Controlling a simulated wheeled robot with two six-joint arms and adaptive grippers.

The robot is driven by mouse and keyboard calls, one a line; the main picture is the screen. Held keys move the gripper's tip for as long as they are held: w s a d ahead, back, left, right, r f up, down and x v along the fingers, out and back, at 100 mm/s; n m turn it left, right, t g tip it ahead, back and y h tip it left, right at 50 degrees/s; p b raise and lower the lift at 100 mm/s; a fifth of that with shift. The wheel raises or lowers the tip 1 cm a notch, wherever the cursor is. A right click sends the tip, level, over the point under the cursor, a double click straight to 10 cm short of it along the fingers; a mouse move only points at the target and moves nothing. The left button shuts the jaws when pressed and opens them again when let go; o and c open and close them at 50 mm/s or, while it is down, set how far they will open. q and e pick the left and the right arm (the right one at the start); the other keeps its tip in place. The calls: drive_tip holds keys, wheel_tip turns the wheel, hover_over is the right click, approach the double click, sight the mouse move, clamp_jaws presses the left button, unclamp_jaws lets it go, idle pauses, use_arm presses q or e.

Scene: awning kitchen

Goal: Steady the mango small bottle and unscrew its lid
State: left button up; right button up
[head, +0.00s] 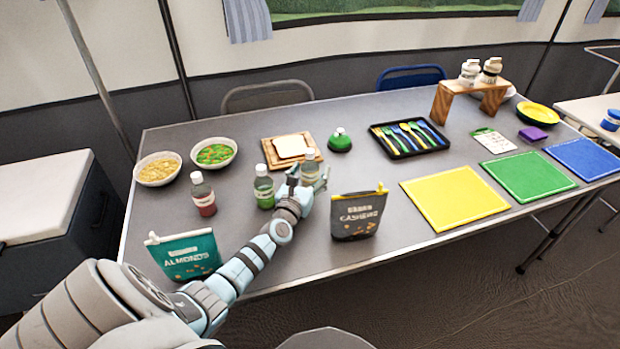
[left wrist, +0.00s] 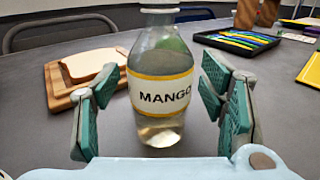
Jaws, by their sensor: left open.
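The mango small bottle (head: 310,168) stands upright on the grey table, clear with a pale liquid at the bottom. In the left wrist view the bottle (left wrist: 160,80) shows its white label reading MANGO with yellow edges; its top is cut off by the picture's edge. In the head view its light lid (head: 309,154) is on top. My left gripper (head: 309,183) is open at the bottle's near side. In the left wrist view my left gripper's (left wrist: 163,108) teal pads stand on both sides of the bottle, with gaps to it. My right gripper is not in view.
A green-filled bottle (head: 264,187) and a red-filled bottle (head: 203,194) stand to the left. Bread on a wooden board (head: 268,157) lies behind. A green bell-shaped item (head: 340,140), a cutlery tray (head: 376,141) and a cashew bag (head: 358,215) stand to the right. An almond bag (head: 185,255) is at front left.

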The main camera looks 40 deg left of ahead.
sight(309, 151)
use_arm(q)
drive_tip(key=shift+r, duration=0.1)
drive_tip(key=c, duration=1.4)
wheel_tip(309, 151, up, 10)
drive_tip(key=p, duration=0.9)
drive_tip(key=shift+s+r, duration=0.1)
drive_tip(key=shift+r, duration=0.1)
drive_tip(key=shift+f, duration=0.2)
drive_tip(key=o, duration=0.7)
clamp_jaws()
